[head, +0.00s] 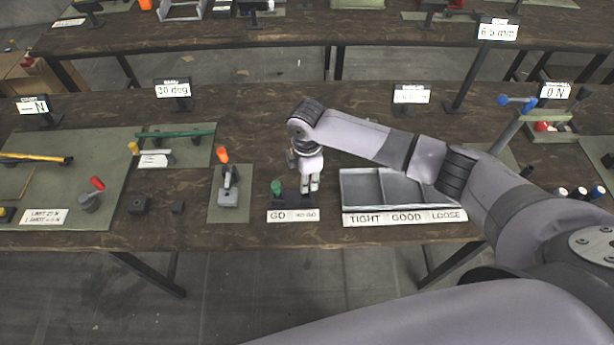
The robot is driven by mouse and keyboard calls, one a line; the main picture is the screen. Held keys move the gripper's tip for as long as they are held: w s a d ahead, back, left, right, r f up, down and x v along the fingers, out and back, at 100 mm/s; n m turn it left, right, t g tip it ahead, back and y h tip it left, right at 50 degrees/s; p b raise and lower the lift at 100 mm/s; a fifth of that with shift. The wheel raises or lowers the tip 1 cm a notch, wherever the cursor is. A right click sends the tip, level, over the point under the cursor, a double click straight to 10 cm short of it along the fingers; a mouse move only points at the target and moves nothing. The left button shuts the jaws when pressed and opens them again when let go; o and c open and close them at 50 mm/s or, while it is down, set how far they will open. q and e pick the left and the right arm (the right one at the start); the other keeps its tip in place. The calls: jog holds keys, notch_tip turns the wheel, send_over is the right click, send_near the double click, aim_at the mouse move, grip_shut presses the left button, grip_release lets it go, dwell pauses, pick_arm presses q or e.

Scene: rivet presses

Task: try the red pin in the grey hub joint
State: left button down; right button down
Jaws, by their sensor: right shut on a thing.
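My right gripper (311,188) reaches down at the dark gauge block (292,202) with the "GO" label, at its right side. Its fingers are closed together; the red pin is not visible and appears to be hidden between them. A green-topped pin (276,187) stands in the left part of that block, beside the gripper. A round grey hub joint (90,203) with a red-tipped lever sits on the left green mat, well left of the gripper. My left gripper is not in view.
A grey block (228,198) with an orange-handled lever stands on a small mat left of the gauge. A grey tray (345,190) labelled TIGHT, GOOD, LOOSE lies to the right, partly under my arm. Small dark blocks (138,204) lie at left.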

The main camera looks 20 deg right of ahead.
jog(key=shift+p, duration=0.6)
dwell(1.1)
jog(key=shift+f+b, duration=1.1)
jog(key=shift+f, duration=0.85)
jog(key=c, duration=1.3)
grip_release()
jog(key=shift+c, duration=0.2)
jog(key=shift+r, duration=0.15)
notch_tip(320, 180, up, 12)
jog(key=shift+f, duration=0.1)
